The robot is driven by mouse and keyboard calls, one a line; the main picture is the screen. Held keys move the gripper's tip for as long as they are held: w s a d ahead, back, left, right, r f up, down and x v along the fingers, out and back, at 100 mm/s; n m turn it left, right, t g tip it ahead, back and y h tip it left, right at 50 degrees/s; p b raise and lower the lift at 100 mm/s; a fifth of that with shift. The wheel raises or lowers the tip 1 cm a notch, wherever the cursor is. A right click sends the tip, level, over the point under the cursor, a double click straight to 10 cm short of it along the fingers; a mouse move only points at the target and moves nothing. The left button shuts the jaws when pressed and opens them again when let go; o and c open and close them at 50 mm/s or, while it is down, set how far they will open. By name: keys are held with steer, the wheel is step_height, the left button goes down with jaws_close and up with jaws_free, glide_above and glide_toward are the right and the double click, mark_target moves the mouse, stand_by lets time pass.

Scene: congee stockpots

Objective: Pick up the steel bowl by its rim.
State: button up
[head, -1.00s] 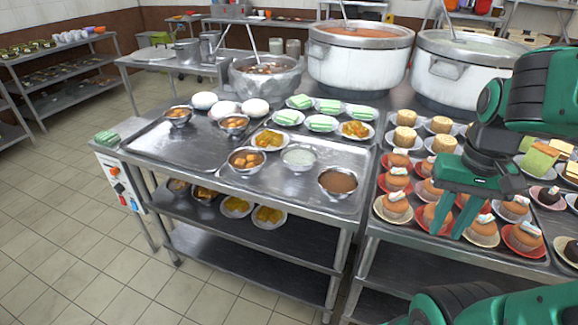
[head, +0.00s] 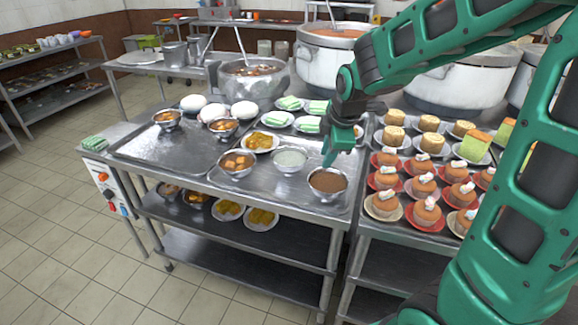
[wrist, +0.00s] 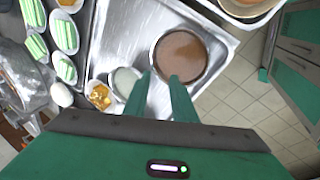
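Several steel bowls stand on the steel table, so I cannot tell which one the task means. The steel bowl of brown food (head: 327,184) is at the tray's front right corner and shows large in the wrist view (wrist: 182,57). To its left stand a steel bowl of white liquid (head: 289,160) and a steel bowl of orange-brown chunks (head: 236,163). My gripper (head: 338,155) points down above the brown-filled bowl's back rim. In the wrist view my gripper's fingers (wrist: 163,80) are apart, nothing between them, tips overlapping the bowl's near edge; contact cannot be judged.
Plates of green cakes (head: 308,124) and a yellow dish (head: 260,141) lie behind. Cupcakes on plates (head: 427,211) crowd the right table. Large pots (head: 332,60) stand at the back.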

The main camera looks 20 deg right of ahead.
mark_target(296, 167)
steer(key=w+a+f+n, duration=0.1)
steer(key=w+a+n, duration=0.3)
steer(key=w+a, duration=0.1)
steer(key=shift+t, duration=0.4)
steer(key=shift+a+x, duration=0.15)
steer(key=shift+x, duration=2.5)
steer(key=shift+a+x, duration=0.15)
steer(key=shift+x, duration=2.5)
steer(key=shift+s+f, duration=0.1)
steer(key=shift+s, duration=0.1)
jaws_close()
